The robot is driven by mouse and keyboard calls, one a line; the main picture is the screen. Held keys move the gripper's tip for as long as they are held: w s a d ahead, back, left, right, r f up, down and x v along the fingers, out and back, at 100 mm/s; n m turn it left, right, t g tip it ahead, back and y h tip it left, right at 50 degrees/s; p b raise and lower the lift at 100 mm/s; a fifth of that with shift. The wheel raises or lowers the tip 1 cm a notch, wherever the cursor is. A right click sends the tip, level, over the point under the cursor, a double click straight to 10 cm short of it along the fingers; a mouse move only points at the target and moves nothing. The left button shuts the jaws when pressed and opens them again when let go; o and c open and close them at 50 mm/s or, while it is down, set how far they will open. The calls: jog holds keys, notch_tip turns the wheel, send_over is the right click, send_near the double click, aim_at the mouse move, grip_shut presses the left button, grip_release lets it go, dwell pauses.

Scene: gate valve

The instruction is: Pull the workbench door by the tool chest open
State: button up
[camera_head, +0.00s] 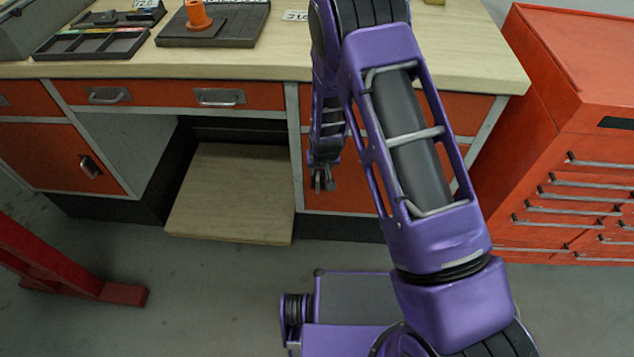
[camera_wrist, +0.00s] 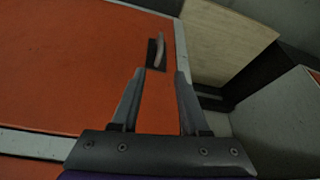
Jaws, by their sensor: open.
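The orange workbench door (camera_head: 348,201) by the tool chest is shut, under the right end of the bench, mostly hidden by my arm in the head view. In the wrist view the orange door (camera_wrist: 70,75) fills the left side. Its handle (camera_wrist: 160,52), a grey bar on a dark plate, stands upright near the door's edge. My gripper (camera_head: 323,182) is in front of the door. In the wrist view my gripper (camera_wrist: 160,74) is open and empty, with the handle just beyond and between its fingertips. The handle is hidden in the head view.
The red tool chest (camera_head: 565,130) stands to the right of the workbench (camera_head: 470,60). An open bay with a wooden board (camera_head: 235,195) lies left of the door. A red beam (camera_head: 60,265) is at the lower left. Grey floor before the bay is clear.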

aim_at(318, 181)
jog(key=b+x, duration=0.2)
jog(key=x, duration=1.1)
jog(key=shift+f, duration=0.45)
grip_shut()
dwell(0.6)
